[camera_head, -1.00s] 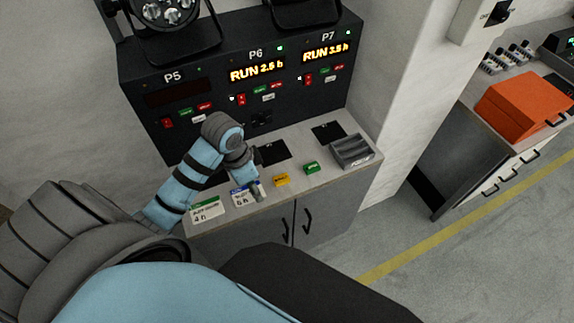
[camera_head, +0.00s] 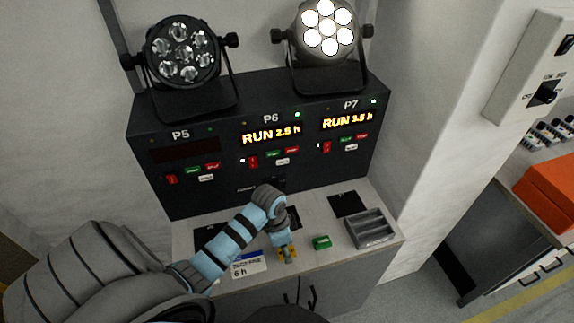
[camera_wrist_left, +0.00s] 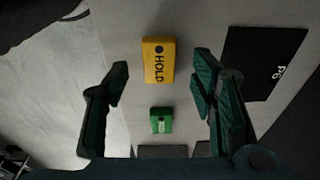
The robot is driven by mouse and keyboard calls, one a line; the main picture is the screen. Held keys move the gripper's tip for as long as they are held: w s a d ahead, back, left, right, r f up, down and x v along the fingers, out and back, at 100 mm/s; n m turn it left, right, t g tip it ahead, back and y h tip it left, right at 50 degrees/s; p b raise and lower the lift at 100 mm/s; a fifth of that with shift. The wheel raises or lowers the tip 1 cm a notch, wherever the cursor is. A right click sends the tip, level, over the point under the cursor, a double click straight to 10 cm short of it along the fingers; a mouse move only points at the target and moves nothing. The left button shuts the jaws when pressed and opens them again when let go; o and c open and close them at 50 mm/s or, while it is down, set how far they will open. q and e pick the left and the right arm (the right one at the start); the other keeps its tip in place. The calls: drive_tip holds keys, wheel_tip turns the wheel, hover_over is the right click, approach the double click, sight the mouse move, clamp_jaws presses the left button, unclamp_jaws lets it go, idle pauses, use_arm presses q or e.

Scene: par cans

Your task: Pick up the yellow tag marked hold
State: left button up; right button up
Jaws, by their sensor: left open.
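The yellow tag (camera_wrist_left: 158,62) with the black word HOLD lies on the grey counter in the left wrist view. My open left gripper (camera_wrist_left: 162,84) has one finger on each side of it, with a gap on both sides. In the head view the left gripper (camera_head: 286,252) points down over the yellow tag (camera_head: 293,251) and partly hides it. Whether the fingertips are at the tag's height is hard to tell. My right gripper is not in view.
A green tag (camera_head: 321,242) lies just right of the yellow one. A grey slotted tray (camera_head: 370,228) stands farther right. A white card with a blue top (camera_head: 249,265) lies to the left. The dark panel (camera_head: 215,160) rises behind the counter.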

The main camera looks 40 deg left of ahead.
use_arm(q)
drive_tip(key=shift+w+d+f, duration=0.1)
drive_tip(key=shift+w+f, duration=0.05)
drive_tip(key=shift+f, duration=0.45)
drive_tip(key=shift+w+d+f, duration=0.1)
drive_tip(key=shift+w+f, duration=0.05)
drive_tip(key=shift+f, duration=0.45)
drive_tip(key=shift+s+r, duration=0.15)
drive_tip(key=shift+s, duration=0.05)
drive_tip(key=shift+c, duration=0.2)
drive_tip(key=c, duration=1)
drive_tip(key=shift+r, duration=0.1)
